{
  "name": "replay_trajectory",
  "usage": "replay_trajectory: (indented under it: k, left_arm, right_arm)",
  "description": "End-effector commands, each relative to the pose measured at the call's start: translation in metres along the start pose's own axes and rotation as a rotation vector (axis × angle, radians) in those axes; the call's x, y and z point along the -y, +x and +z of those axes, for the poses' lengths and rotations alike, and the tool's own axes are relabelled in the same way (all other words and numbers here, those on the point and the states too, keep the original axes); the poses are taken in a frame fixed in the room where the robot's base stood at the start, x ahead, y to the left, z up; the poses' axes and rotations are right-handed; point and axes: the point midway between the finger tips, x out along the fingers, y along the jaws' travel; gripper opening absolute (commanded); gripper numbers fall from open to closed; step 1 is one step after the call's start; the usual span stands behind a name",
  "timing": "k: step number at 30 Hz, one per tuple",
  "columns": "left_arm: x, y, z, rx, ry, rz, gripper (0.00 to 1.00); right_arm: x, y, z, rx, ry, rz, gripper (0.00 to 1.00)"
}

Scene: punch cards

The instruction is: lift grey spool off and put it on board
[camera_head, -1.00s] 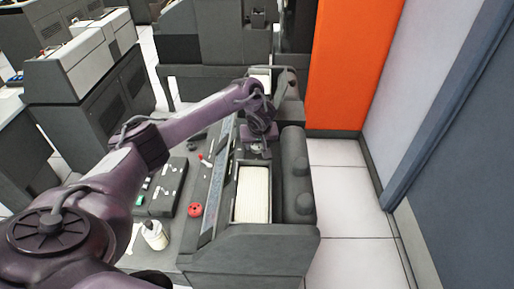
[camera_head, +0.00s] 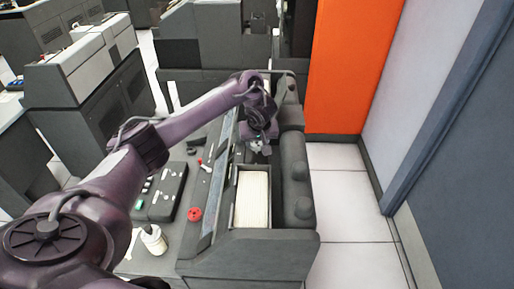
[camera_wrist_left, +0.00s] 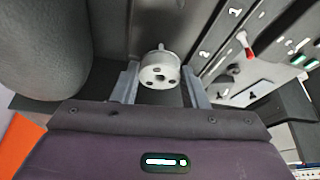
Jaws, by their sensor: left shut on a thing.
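The grey spool (camera_wrist_left: 160,72), a short pale cylinder with small dark holes in its face and a thin pin on top, sits between the fingers of my left gripper (camera_wrist_left: 160,88) in the left wrist view. The gripper is shut on it. In the head view my left gripper (camera_head: 259,147) is just beyond the card tray of the machine, and the spool shows there only as a small light patch. A dark board-like panel (camera_head: 165,192) with small keys lies on the desk left of the machine; I cannot tell whether it is the board. My right gripper is not in view.
The card tray (camera_head: 235,205) holds a pale card stack (camera_head: 253,197). A dark rounded roller housing (camera_head: 296,180) stands right of it. A red round piece (camera_head: 195,214) and a white container (camera_head: 154,240) are on the desk. A red-tipped lever (camera_wrist_left: 245,46) stands on the numbered panel.

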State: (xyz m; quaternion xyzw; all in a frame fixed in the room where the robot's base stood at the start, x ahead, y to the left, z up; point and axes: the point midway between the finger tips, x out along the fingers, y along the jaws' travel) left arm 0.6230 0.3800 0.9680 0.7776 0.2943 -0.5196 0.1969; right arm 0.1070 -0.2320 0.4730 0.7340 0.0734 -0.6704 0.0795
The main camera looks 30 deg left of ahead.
Motion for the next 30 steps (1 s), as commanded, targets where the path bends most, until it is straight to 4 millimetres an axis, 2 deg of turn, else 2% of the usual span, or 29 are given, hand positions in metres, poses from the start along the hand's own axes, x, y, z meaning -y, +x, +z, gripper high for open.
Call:
replay_trajectory:
  k: [3, 6, 15, 21, 30]
  left_arm:
    - [-0.001, -0.028, -0.013, -0.004, -0.001, 0.004, 0.18]
    - [0.0, -0.059, -0.026, -0.004, 0.0, -0.001, 0.18]
    - [0.0, -0.123, -0.052, -0.003, 0.0, -0.001, 0.18]
    - [0.0, -0.149, -0.062, -0.002, 0.0, 0.0, 0.18]
    - [0.0, -0.164, -0.068, 0.001, 0.0, -0.001, 0.18]
  right_arm:
    - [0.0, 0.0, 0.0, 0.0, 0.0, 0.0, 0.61]
    - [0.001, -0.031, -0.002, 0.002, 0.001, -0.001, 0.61]
    - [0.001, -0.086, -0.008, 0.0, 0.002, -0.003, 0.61]
    - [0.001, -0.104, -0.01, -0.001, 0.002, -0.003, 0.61]
    - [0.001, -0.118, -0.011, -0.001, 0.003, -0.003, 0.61]
